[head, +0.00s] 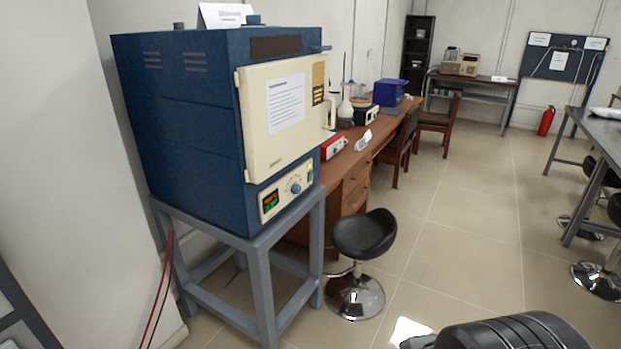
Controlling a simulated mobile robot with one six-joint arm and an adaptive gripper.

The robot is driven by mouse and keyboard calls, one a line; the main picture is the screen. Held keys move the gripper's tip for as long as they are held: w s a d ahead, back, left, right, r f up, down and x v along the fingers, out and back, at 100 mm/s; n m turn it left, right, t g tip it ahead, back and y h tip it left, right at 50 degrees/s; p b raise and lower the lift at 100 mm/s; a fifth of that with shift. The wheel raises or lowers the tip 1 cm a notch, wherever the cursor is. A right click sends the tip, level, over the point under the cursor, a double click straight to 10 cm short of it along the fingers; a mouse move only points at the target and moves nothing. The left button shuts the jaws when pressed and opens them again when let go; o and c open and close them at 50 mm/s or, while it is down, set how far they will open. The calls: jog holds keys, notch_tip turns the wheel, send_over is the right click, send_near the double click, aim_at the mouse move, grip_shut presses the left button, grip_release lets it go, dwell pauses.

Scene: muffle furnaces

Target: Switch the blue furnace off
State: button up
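The blue furnace (185,125) stands on a grey-blue metal stand (262,285) at the left of the head view. Its cream front door (285,145) looks shut and carries a white printed sheet. Below the door is a cream control panel (284,202). The panel has a display (270,203) lit with red and green digits, a round blue knob (296,188) and small parts too small to make out. The fingertips of my gripper do not show. A black ribbed shape at the bottom right seems to be part of my arm, well apart from the furnace.
A black stool (364,236) stands right of the furnace stand, near the panel. A wooden desk (345,160) with instruments runs behind it. Red cables (160,290) hang left of the stand. A grey table (600,128) is at the right. The middle floor is clear.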

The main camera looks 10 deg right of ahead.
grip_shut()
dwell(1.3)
